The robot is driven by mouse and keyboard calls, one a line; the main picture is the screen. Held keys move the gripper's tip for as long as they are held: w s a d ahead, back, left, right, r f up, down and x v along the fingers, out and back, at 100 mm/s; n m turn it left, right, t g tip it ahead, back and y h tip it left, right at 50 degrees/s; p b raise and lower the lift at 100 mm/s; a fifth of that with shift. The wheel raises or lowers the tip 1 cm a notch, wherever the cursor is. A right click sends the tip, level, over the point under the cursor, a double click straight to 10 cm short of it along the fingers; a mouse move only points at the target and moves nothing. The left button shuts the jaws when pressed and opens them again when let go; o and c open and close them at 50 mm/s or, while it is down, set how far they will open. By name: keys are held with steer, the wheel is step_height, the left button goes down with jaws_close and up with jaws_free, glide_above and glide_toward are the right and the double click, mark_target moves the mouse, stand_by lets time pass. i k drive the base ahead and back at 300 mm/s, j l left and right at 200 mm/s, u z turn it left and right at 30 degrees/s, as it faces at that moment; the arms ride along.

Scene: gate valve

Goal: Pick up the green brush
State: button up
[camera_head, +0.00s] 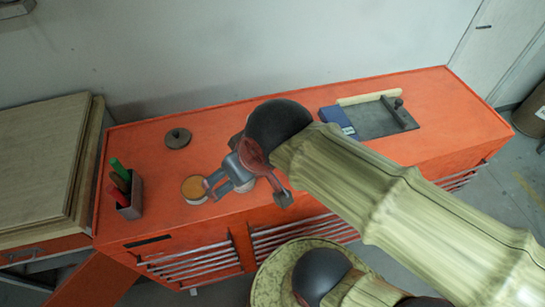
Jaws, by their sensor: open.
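A green-handled item (120,168), which looks like the green brush, stands in a small grey holder (136,200) at the left end of the orange cabinet top. It leans to the upper left beside a red item (117,196). Its lower end is hidden in the holder. My gripper (248,193) is over the front middle of the cabinet, to the right of the holder and clear of it. Its fingers are spread apart, and I see nothing held between them.
A round tin with a tan top (194,188) stands between the holder and my gripper. A dark round part (177,138) lies behind it. A blue box (337,119), a grey plate (378,120) and a pale rod (368,98) lie to the right. The back wall borders the cabinet.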

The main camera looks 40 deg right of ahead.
mark_target(115, 162)
steer(key=z, duration=1.35)
steer(key=u, duration=2)
steer(key=i+j+z, duration=0.1)
steer(key=j, duration=0.25)
steer(key=i+j+z, duration=0.1)
steer(key=i+j, duration=0.15)
steer(key=j, duration=0.15)
steer(key=i+j+z, duration=0.1)
steer(key=j, duration=0.3)
steer(key=i+j, duration=0.15)
steer(key=j, duration=0.25)
steer(key=i+j+z, duration=0.15)
steer(key=j, duration=0.25)
